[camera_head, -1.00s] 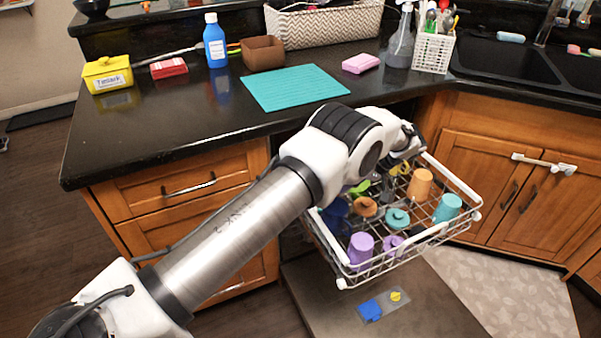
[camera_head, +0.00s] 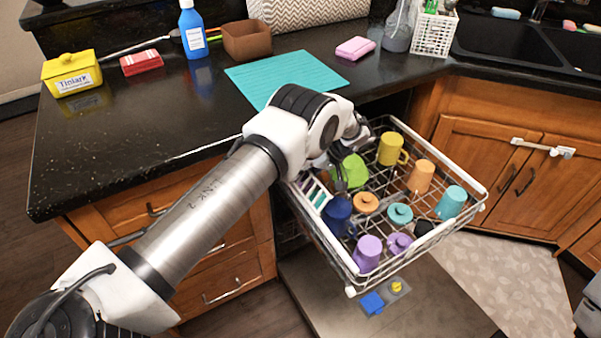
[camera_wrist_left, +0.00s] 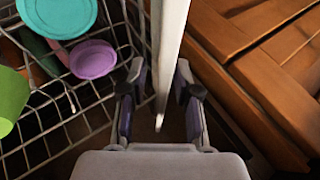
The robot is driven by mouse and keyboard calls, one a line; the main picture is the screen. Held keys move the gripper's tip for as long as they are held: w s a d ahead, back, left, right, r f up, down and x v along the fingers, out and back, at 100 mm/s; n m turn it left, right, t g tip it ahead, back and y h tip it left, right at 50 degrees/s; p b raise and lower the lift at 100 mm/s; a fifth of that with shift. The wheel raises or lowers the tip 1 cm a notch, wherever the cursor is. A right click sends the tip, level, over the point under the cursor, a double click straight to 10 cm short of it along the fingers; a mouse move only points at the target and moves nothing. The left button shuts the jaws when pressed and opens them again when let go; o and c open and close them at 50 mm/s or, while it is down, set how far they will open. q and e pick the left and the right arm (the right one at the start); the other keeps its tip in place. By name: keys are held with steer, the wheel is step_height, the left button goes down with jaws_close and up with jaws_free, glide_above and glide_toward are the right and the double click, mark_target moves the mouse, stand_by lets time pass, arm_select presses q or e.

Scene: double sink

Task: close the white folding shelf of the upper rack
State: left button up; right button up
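The upper rack (camera_head: 330,250) is a wire basket with white rims, pulled out over the open door. The white folding shelf (camera_head: 316,192) is a slatted piece at the rack's left side, near the drawers. My left gripper (camera_head: 341,178) is small and partly hidden by its own wrist, close to the shelf and a green cup (camera_head: 352,168). In the left wrist view my left gripper (camera_wrist_left: 159,76) is open, its fingers on either side of a white panel or bar (camera_wrist_left: 166,50), probably the shelf edge-on. The left finger looks apart from it; contact on the right is unclear. My right gripper is out of view.
The rack holds several cups and lids, including a dark blue mug (camera_head: 337,215), an orange cup (camera_head: 420,176) and a purple cup (camera_head: 367,252). The counter edge (camera_head: 150,190) runs above the drawers beside my left arm. The lowered door (camera_head: 420,310) lies under the rack.

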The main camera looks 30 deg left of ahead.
arm_select(q)
steer(key=shift+s+a+f, duration=0.1)
jaws_close()
